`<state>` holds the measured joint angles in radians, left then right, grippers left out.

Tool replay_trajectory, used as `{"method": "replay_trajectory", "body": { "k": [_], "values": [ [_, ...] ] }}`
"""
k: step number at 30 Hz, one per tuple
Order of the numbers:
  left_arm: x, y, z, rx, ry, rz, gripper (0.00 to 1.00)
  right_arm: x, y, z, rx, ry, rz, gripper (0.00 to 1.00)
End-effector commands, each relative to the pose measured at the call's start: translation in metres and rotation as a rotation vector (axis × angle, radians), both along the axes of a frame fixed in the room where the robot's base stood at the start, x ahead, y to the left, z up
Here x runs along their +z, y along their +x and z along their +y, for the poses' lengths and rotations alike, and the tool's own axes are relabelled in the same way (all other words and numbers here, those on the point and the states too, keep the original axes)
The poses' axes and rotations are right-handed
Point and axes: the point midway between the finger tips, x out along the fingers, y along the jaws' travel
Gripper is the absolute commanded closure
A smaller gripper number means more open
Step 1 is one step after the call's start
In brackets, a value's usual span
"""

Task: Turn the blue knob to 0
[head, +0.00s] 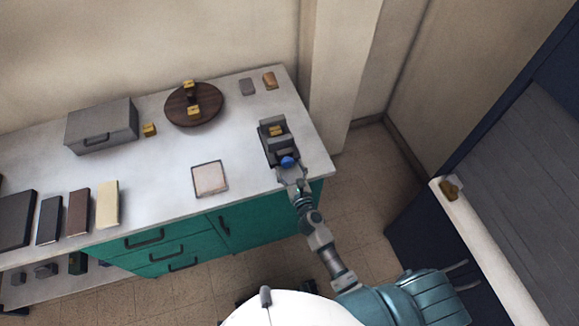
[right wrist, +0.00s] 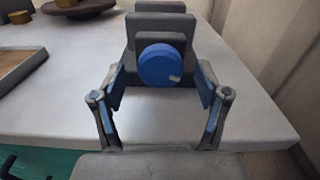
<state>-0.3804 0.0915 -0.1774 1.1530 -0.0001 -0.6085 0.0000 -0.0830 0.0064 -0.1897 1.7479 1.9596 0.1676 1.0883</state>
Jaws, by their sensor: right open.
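The blue knob (head: 288,162) is on the front of a dark grey device (head: 268,147) near the right end of the white-topped counter. In the right wrist view the round blue knob (right wrist: 160,66) faces me, with a small pale mark at its lower right. No numbers are readable on it. My right gripper (head: 291,172) is at the knob; in the right wrist view its open fingers (right wrist: 162,90) stand to the left and right of the knob, with gaps on both sides. My left gripper is not in view.
The counter (head: 230,130) carries a round brown board (head: 178,112) with yellow blocks, a grey box (head: 85,135), a framed tile (head: 210,179) and several book-like slabs (head: 78,212). Teal drawers (head: 170,240) are below. A wall pillar (head: 335,80) stands behind the counter's right end.

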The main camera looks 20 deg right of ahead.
Motion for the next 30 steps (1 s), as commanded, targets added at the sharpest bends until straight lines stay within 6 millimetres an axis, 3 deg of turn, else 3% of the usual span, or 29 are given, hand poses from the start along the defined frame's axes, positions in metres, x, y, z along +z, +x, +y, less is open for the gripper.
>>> {"method": "replay_trajectory", "body": {
  "k": [11,18,30],
  "values": [
    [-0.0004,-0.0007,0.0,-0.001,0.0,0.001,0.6,0.0,0.0054,0.0005,0.0,0.0,0.0,0.28],
    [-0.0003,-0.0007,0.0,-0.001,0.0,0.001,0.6,0.0001,0.0052,0.0006,0.001,0.0,0.0,0.86],
    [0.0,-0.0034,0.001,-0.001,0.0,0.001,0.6,0.0008,0.0052,0.0009,0.002,-0.058,-0.002,0.86]
  ]
}}
